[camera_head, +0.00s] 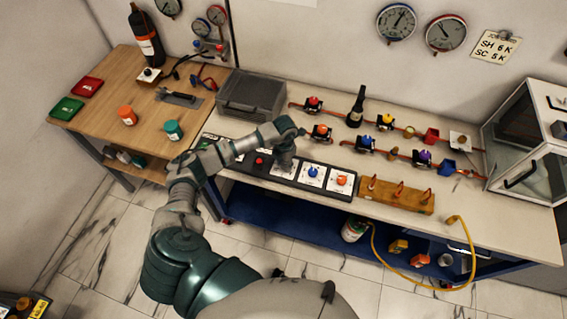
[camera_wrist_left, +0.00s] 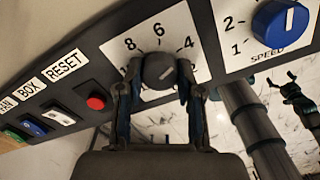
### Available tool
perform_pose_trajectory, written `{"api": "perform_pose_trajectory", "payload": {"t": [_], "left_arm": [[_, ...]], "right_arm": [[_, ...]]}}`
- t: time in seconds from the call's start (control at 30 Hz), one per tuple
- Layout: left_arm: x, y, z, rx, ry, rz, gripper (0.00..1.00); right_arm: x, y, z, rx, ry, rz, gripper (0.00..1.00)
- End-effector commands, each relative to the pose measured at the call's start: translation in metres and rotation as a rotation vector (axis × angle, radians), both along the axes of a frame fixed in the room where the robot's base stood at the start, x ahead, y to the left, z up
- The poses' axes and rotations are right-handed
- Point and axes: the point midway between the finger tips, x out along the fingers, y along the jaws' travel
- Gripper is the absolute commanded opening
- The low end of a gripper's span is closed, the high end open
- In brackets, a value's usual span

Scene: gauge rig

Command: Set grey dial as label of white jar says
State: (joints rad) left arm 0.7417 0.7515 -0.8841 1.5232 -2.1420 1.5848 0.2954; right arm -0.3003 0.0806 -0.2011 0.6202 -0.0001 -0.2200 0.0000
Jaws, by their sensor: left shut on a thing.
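The grey dial (camera_wrist_left: 159,70) sits on a white plate in the dark control panel, in the left wrist view. The numbers 8, 6 and 4 show around it; other marks are hidden by the fingers. A faint light mark shows on its face, but I cannot tell its reading. My left gripper (camera_wrist_left: 160,78) is shut on the dial, one finger each side. In the head view my left gripper (camera_head: 283,157) covers the dial. A whitish jar (camera_head: 354,229) stands on the low blue shelf; its label is unreadable. A dark fingered shape in the wrist view may be my right gripper.
A blue speed dial (camera_wrist_left: 281,20) and an orange dial (camera_head: 342,180) are right of the grey one. A red button (camera_wrist_left: 96,102) is on its left. A wooden block (camera_head: 397,195) with upright pegs stands nearby. Bottles and valves line the bench behind.

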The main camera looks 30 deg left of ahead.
Motion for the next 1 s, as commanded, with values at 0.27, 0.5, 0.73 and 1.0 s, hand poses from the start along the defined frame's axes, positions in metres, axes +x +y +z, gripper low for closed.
{"api": "perform_pose_trajectory", "payload": {"t": [0.27, 0.5, 0.73, 1.0], "left_arm": [[0.0063, 0.0010, 0.0058, -0.004, -0.020, 0.193, 0.02], [0.0064, 0.0017, 0.0058, -0.005, -0.021, 0.286, 0.02], [0.0065, 0.0023, 0.0057, -0.003, -0.021, 0.317, 0.02], [0.0064, 0.0026, 0.0058, -0.003, -0.021, 0.319, 0.02]], "right_arm": [[0.0004, -0.0012, 0.0024, -0.002, 0.000, -0.002, 1.00], [0.0005, -0.0013, 0.0035, -0.002, 0.000, -0.002, 1.00], [0.0005, -0.0011, 0.0038, -0.002, 0.000, -0.002, 1.00], [0.0005, -0.0009, 0.0038, -0.001, 0.000, -0.001, 1.00]]}}
